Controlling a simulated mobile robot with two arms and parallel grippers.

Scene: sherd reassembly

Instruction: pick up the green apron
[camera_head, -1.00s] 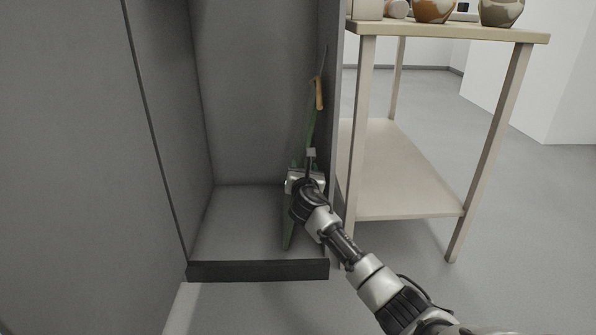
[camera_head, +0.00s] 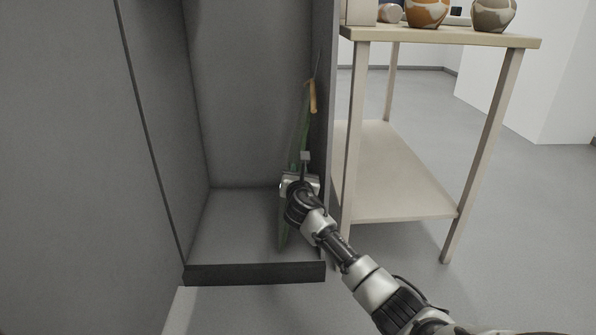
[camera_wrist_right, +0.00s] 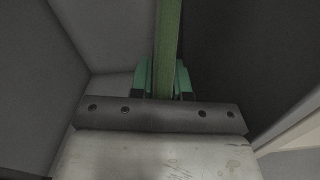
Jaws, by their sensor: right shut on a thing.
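The green apron (camera_head: 300,128) hangs edge-on along the right inner wall of a grey cabinet, with a tan strap or trim (camera_head: 312,97) at its top. My right gripper (camera_head: 303,160) reaches into the cabinet and is shut on the apron about midway down. In the right wrist view the apron (camera_wrist_right: 168,45) is a narrow green band running up between the fingers (camera_wrist_right: 165,82). The apron's lower part shows below the gripper, partly hidden by my wrist. My left gripper is not in view.
A wooden table (camera_head: 440,36) with a lower shelf stands to the right, bearing several pots (camera_head: 428,11). Open floor lies beyond.

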